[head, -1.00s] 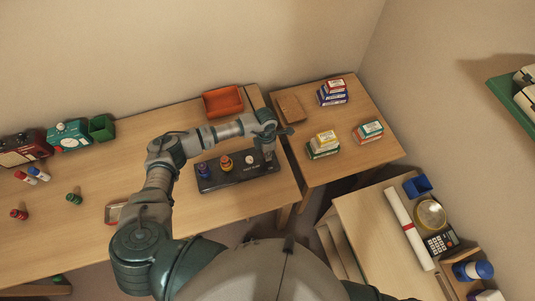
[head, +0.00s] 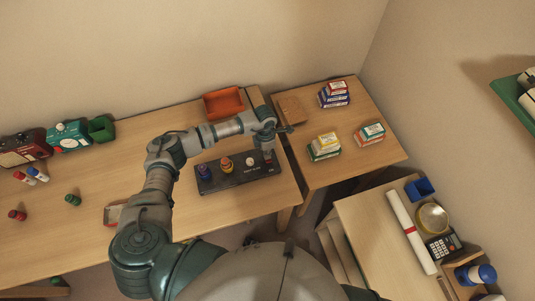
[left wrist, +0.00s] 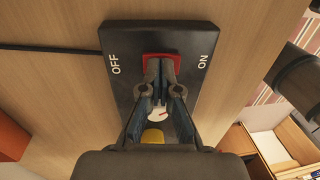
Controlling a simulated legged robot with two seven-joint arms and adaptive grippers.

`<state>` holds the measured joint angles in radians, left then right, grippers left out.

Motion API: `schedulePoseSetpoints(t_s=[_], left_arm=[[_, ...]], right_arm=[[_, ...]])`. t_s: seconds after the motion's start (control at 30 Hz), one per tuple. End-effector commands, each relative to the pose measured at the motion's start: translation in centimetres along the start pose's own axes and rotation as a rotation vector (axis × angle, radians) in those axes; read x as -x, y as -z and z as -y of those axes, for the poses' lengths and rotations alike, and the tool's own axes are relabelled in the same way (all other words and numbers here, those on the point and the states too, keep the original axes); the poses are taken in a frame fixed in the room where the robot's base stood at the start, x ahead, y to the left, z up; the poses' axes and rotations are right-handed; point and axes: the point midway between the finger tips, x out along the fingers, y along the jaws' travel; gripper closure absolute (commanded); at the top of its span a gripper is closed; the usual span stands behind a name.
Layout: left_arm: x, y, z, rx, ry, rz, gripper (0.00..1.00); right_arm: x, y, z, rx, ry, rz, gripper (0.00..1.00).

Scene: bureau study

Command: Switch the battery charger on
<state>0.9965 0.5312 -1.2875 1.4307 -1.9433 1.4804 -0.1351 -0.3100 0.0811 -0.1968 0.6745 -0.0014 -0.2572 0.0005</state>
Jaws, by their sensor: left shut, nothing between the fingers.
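The battery charger (head: 232,181) is a black slab on the desk, with a blue battery (head: 203,171), a red-orange and yellow battery (head: 226,164) and a white dial (head: 250,161) on it. In the left wrist view, the charger's panel (left wrist: 125,42) reads OFF on the left and ON on the right, with a red switch (left wrist: 149,59) between. My left gripper (head: 269,156) is shut and empty, its tips (left wrist: 162,62) at the switch and partly hiding it. I cannot tell contact or which way the switch is set. The dial (left wrist: 184,118) and a yellow battery top (left wrist: 153,136) show behind the fingers. My right gripper is out of view.
An orange tray (head: 222,103) stands behind the charger. A side table (head: 315,175) to the right holds small stacked boxes (head: 334,95). Bare desk (head: 110,180) lies left of my arm, with loose batteries (head: 73,200) farther left.

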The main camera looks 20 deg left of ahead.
Motion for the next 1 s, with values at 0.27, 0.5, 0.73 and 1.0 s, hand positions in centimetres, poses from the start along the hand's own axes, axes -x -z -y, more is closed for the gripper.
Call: schedulePoseSetpoints(t_s=[0.27, 0.5, 0.73, 1.0], left_arm=[[0.1, 0.0, 0.0, 0.0, 0.0, 0.001, 1.0], [4.9, 0.2, -0.9, 0.006, -0.003, 0.003, 1.0], [9.7, 0.2, -1.0, 0.005, -0.001, 0.003, 1.0], [13.4, 0.3, -0.9, 0.005, 0.0, 0.001, 1.0]], right_arm=[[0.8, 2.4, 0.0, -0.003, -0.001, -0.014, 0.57], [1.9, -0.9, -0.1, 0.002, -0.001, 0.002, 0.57], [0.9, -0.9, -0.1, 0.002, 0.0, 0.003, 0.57], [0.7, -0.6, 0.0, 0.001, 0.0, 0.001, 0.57]])
